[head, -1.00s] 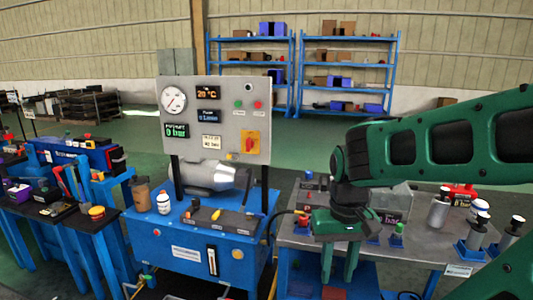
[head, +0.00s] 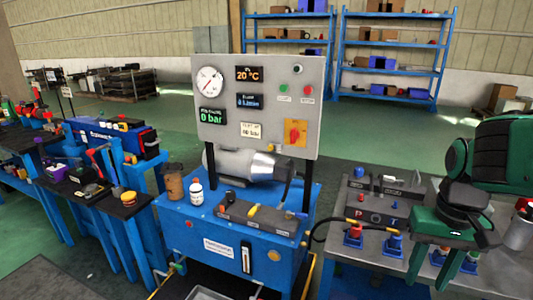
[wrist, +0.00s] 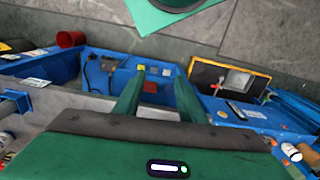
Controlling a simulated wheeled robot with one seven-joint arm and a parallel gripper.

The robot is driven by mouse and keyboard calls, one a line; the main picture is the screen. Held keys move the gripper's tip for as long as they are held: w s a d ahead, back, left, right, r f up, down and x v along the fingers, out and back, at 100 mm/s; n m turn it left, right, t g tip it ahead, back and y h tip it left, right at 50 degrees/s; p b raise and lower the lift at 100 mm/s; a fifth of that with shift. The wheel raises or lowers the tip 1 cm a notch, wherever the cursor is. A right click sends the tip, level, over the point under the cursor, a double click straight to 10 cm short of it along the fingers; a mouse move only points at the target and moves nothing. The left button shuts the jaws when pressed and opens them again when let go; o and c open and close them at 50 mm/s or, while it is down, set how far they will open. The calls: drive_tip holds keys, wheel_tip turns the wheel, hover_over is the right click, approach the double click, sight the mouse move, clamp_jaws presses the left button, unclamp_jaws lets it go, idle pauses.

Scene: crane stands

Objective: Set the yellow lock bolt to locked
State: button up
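A small yellow piece (head: 253,210) stands up from the dark grey strip (head: 262,221) on top of the blue pump cabinet (head: 202,221). It may be the lock bolt; at this size I cannot tell its position. In the head view my green gripper (head: 433,274) points down at the right, over the grey table and well apart from the cabinet. Its two fingers are spread with nothing between them. The wrist view shows the same spread fingers (wrist: 158,80); I cannot make out the bolt there.
A grey panel (head: 222,142) with gauge, displays and a red-on-yellow switch (head: 295,133) rises behind the strip. A brown cup (head: 174,184) and white bottle (head: 196,192) stand at the cabinet's left. The grey table (head: 345,245) carries buttons and a box. Green floor is open behind.

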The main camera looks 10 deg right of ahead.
drive_tip(key=w+d+f+m+t+h, duration=0.1)
drive_tip(key=w+d+h, duration=0.15)
drive_tip(key=w, duration=0.85)
drive_tip(key=w+d+m+t+h, duration=0.1)
drive_tip(key=w+m+h, duration=0.15)
drive_tip(key=w, duration=0.85)
drive_tip(key=w+d+f+t+h, duration=0.1)
drive_tip(key=w+d+h, duration=0.15)
drive_tip(key=w, duration=0.85)
drive_tip(key=n+t+h, duration=0.3)
drive_tip(key=t, duration=0.9)
approach(269, 149)
drive_tip(key=x, duration=0.8)
drive_tip(key=shift+w+d+r, duration=0.1)
drive_tip(key=shift+w+d, duration=0.15)
clamp_jaws()
